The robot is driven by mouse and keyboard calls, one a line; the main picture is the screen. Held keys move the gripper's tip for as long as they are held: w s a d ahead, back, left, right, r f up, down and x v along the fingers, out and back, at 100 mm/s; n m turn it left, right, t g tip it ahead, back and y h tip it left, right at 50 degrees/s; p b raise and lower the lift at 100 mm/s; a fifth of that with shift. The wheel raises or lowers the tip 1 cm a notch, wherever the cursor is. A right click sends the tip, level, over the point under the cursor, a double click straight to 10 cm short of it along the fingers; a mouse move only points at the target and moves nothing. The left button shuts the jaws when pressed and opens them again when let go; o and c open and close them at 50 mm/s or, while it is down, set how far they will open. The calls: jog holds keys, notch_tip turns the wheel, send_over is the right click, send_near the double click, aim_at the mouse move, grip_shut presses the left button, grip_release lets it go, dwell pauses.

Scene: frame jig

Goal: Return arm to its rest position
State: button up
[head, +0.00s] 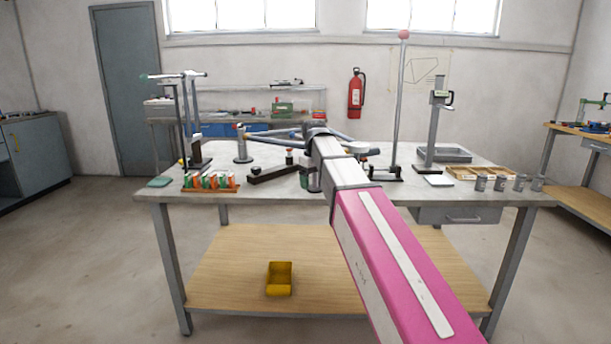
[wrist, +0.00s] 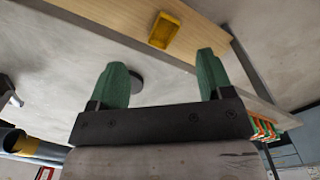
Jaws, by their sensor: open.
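My arm reaches forward from the lower right in the head view, with a pink link and a grey-white link over the workbench (head: 465,197). Its far end is above the middle of the bench, where the gripper's fingers cannot be made out. In the wrist view my gripper (wrist: 165,85) shows two green fingers standing wide apart on a dark mount. Nothing is between them. Behind the fingers are grey surfaces and a small dark round thing (wrist: 137,82).
The bench holds an orange-and-green rack (head: 210,182), a tall rod with a red ball (head: 397,100), a height gauge (head: 434,125), a wooden tray (head: 475,173) and several grey cans (head: 500,183). A yellow bin (head: 279,279) sits on the lower shelf (head: 225,290). Floor is open on both sides.

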jog(key=s+d+f+m, duration=0.2)
jog(key=s+d+f, duration=0.3)
jog(key=f, duration=0.7)
jog(key=s+d+f+m, duration=0.3)
jog(key=s+d+f, duration=0.2)
jog(key=f, duration=0.7)
jog(key=s+d+f+m, duration=0.2)
jog(key=s+d+f, duration=0.4)
jog(key=f, duration=0.6)
jog(key=shift+s, duration=1.2)
jog(key=shift+f, duration=0.1)
